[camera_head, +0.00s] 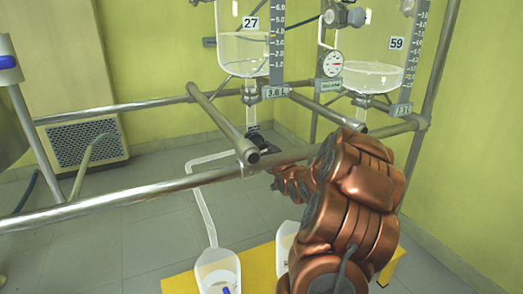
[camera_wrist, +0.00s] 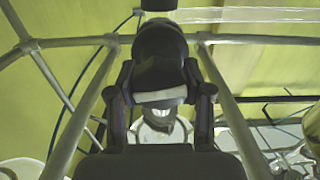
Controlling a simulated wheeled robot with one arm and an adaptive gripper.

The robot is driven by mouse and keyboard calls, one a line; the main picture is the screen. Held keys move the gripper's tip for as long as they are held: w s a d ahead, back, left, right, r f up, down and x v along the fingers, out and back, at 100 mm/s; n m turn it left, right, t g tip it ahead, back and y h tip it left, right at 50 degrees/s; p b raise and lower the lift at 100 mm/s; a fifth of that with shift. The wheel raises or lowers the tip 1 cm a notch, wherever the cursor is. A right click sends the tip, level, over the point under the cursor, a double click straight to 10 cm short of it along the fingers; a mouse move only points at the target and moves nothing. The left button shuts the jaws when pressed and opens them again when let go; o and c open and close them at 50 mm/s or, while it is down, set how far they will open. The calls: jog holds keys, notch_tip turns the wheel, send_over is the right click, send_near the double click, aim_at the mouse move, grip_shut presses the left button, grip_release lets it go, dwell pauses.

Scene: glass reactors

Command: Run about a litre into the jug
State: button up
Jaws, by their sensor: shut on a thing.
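A glass reactor marked 27 (camera_head: 243,52) hangs at the top centre, with clear liquid and a scale beside it. Its small display (camera_head: 276,91) seems to read 3.6 L. Below it is a dark drain valve (camera_head: 258,142). A pale tube (camera_head: 205,212) runs from the valve leftward and down to a white jug (camera_head: 218,272) at the bottom edge; its fill level is unclear. My gripper (camera_head: 280,176) reaches up to the valve; the arm partly hides it. In the wrist view the fingers are shut on a black valve handle (camera_wrist: 160,62) with a white band.
A second reactor marked 59 (camera_head: 372,75) hangs at right. A second container (camera_head: 287,238) is partly hidden behind my arm. A yellow platform (camera_head: 262,268) lies below. Metal rails (camera_head: 110,208) cross in front of the reactors.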

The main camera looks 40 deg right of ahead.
jog(key=shift+n+b, duration=0.5)
jog(key=shift+n, duration=1.7)
jog(key=o, duration=1.2)
jog(key=v, duration=1.2)
